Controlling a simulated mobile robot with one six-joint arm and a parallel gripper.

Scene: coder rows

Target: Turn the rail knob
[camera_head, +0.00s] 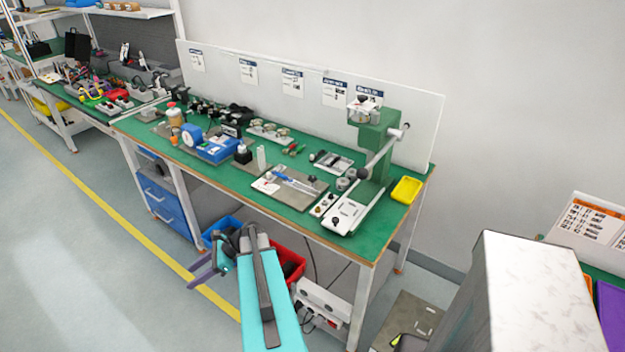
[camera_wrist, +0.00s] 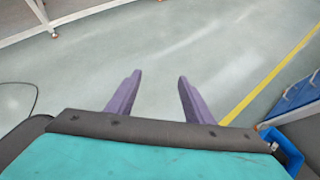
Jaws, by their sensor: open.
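A white slotted plate (camera_head: 352,213) lies at the right end of the green workbench, below a green press-like stand (camera_head: 377,150). A small dark knob (camera_head: 335,222) sits at the plate's front end; I cannot tell for sure that it is the rail knob. My gripper (camera_head: 200,272), with purple fingers, is in front of the bench, low over the floor and well left of the plate. In the wrist view my gripper (camera_wrist: 159,79) has its two fingers spread apart with only floor between them. Neither knob nor plate shows in the wrist view.
The workbench (camera_head: 405,208) carries a blue device (camera_head: 215,149), a grey mat with tools (camera_head: 290,187) and a yellow tray (camera_head: 406,190). Blue and red bins (camera_head: 289,263) stand beneath it. A tall white-grey block (camera_head: 535,290) is at the right. Floor at the left is free.

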